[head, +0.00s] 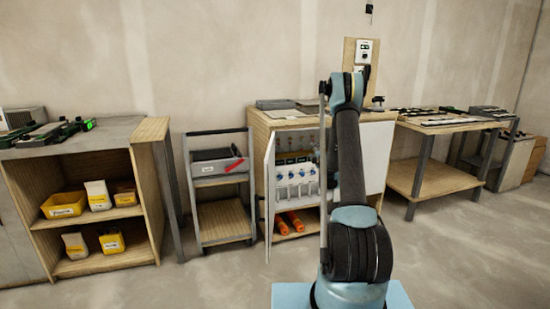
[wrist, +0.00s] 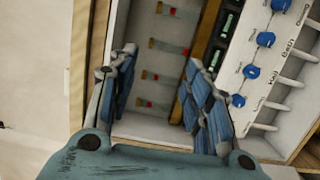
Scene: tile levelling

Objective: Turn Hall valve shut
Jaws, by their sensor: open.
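The valve manifold is a white panel (wrist: 285,75) with a row of blue knobs and pipe stubs, at the right of the wrist view. One blue knob (wrist: 252,71) sits beside a label that appears to read Hall; the small lettering is hard to read. Its handle angle is unclear. In the head view the manifold (head: 296,186) stands inside the open cabinet. My gripper (wrist: 160,58) is open and empty, its blue-padded fingers left of the knobs and apart from them. The gripper is not discernible in the head view.
The cabinet's white door (head: 270,198) stands open at its left. A cart (head: 220,182) stands left, a workbench (head: 450,124) right.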

